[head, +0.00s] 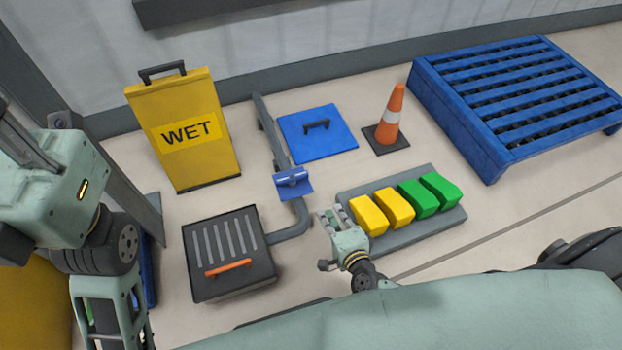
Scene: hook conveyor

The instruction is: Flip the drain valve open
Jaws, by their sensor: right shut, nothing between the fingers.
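A grey pipe (268,128) runs along the floor and bends to a dark drain box (204,285) with a slotted grate and an orange handle (229,267). A blue piece with a lever-like bar (292,178) sits on the pipe and looks like the drain valve; its exact lever angle is hard to tell. My right gripper (329,217) is shut and empty, to the right of and nearer than the blue piece, apart from it, beside the grey tray. My left arm enters at the left, but its gripper does not show clearly.
A grey tray (447,222) holds yellow and green blocks just right of my right gripper. A blue plate with a black handle (318,146), an orange cone (391,115), a yellow WET sign (190,165) and a blue pallet (466,135) stand behind.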

